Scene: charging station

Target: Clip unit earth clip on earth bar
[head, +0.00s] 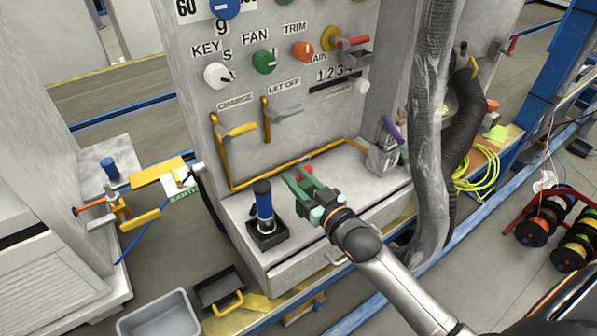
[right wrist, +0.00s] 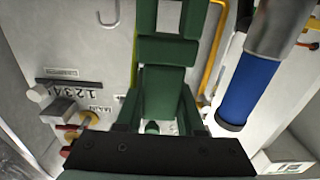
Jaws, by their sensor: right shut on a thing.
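My right gripper (head: 303,183), with green fingers, is low in front of the grey panel, over the ledge. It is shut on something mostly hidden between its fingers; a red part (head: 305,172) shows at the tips. In the right wrist view the green fingers (right wrist: 163,110) fill the middle and hide what they hold. At the left of the head view a yellow plate (head: 158,172) juts out beside a green label reading EARTH (head: 184,195). An orange-yellow clamp (head: 120,208) with a blue cable is below it. I cannot tell which part is the clip. My left gripper is not in view.
A yellow pipe (head: 262,175) runs along the panel's foot. A thick grey hose (head: 432,110) hangs at the right.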

